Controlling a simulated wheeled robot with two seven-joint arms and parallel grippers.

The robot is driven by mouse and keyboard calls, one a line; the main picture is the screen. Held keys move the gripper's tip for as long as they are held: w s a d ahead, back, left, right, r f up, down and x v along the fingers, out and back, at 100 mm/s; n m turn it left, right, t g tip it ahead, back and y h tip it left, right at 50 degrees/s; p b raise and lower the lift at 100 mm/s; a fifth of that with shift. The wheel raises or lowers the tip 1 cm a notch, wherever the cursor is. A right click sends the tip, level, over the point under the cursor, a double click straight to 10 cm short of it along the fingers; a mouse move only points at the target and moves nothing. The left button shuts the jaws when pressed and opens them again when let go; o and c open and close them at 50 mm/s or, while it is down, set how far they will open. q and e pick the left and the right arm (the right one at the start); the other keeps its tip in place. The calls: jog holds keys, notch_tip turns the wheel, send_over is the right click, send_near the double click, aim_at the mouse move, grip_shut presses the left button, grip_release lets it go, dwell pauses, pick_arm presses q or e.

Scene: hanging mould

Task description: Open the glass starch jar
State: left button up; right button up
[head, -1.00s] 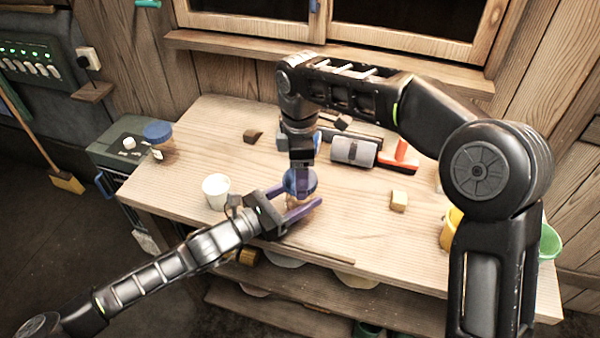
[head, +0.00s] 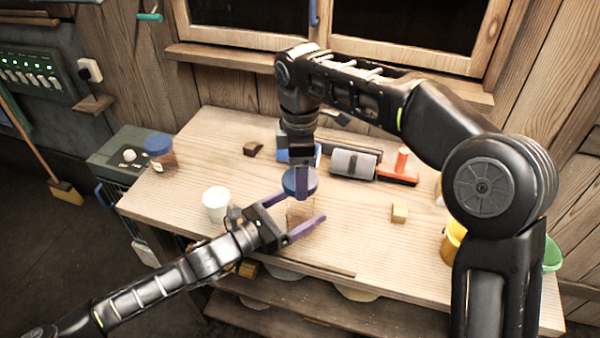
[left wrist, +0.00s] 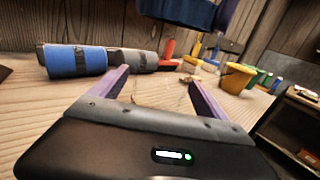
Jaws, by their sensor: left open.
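The glass starch jar (head: 299,214) stands near the table's front edge, faint and see-through in the head view. Its blue lid (head: 298,182) is at the right gripper (head: 301,190), which points down from above with a finger across the lid. The lid shows at the top of the left wrist view (left wrist: 182,9), above my left fingers. My left gripper (head: 303,207) is open, with its purple fingers on either side of the jar body. In the left wrist view its fingers (left wrist: 158,77) are spread; I cannot clearly make out glass between them.
A white cup (head: 216,204) stands left of the left gripper. A grey roller (head: 353,162), a red-based tool (head: 397,176) and a wooden block (head: 399,213) lie to the right. A yellow bucket (left wrist: 237,78) is farther right.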

aim_at(300, 213)
pick_arm(q)
jog(key=shift+s+a+f, duration=0.1)
jog(key=shift+s+a, duration=0.25)
jog(key=shift+a, duration=0.2)
pick_arm(e)
jog(key=shift+f, duration=0.2)
pick_arm(q)
jog(key=b+v, duration=0.2)
jog(key=v, duration=0.8)
jog(key=shift+s+a, duration=0.25)
pick_arm(e)
jog(key=shift+f, duration=0.9)
